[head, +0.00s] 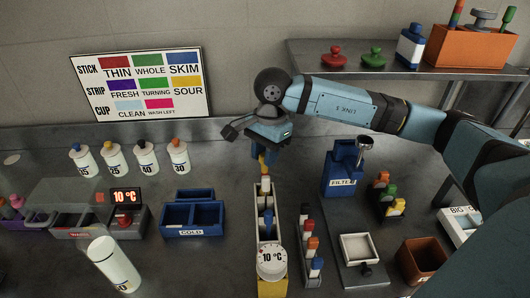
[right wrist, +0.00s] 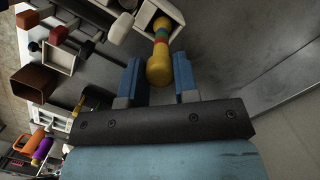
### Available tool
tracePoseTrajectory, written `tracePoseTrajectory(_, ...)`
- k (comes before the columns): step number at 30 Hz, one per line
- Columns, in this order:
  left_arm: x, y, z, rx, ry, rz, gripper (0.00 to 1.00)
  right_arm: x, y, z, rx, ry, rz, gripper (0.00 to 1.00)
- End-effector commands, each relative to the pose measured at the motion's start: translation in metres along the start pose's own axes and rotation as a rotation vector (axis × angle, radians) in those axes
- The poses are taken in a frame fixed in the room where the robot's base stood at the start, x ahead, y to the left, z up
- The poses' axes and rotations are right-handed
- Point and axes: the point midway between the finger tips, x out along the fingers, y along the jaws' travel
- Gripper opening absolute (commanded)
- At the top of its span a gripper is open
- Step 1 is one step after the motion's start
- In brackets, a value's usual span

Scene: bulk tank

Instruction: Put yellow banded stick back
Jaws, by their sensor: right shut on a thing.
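My right gripper (head: 264,150) points down over the middle of the bench, its blue fingers shut on the yellow banded stick (head: 263,168). In the right wrist view the stick (right wrist: 159,68) shows a rounded yellow top between the fingers (right wrist: 158,82), with green and red bands beyond it. Its far end meets a pale square opening (right wrist: 148,18); I cannot tell how deep it sits. In the head view the stick stands roughly upright at the far end of a long pale rack (head: 258,225). My left gripper is out of view.
A blue COLD tray (head: 192,215) lies left. A shelf (head: 400,62) is behind.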

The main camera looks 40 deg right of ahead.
Motion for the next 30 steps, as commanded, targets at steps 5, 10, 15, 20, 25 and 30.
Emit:
tracePoseTrajectory(5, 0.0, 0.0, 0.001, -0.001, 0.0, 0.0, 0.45, 0.0, 0.0, 0.0, 0.0, 0.0, -0.001, 0.0)
tracePoseTrajectory(10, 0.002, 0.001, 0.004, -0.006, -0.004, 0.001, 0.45, 0.003, 0.0, -0.001, 0.001, 0.0, 0.0, 0.37)
tracePoseTrajectory(15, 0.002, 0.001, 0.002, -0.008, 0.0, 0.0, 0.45, 0.003, 0.0, 0.0, 0.001, 0.0, 0.0, 0.54)
tracePoseTrajectory(20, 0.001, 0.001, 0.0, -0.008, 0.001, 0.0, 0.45, 0.002, 0.0, 0.0, 0.001, 0.0, 0.0, 0.54)
tracePoseTrajectory(25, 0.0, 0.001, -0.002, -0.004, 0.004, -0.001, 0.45, -0.008, -0.001, 0.0, 0.001, 0.0, -0.002, 0.54)
tracePoseTrajectory(30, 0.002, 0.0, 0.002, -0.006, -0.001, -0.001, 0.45, -0.042, -0.001, 0.0, 0.001, 0.001, -0.005, 0.54)
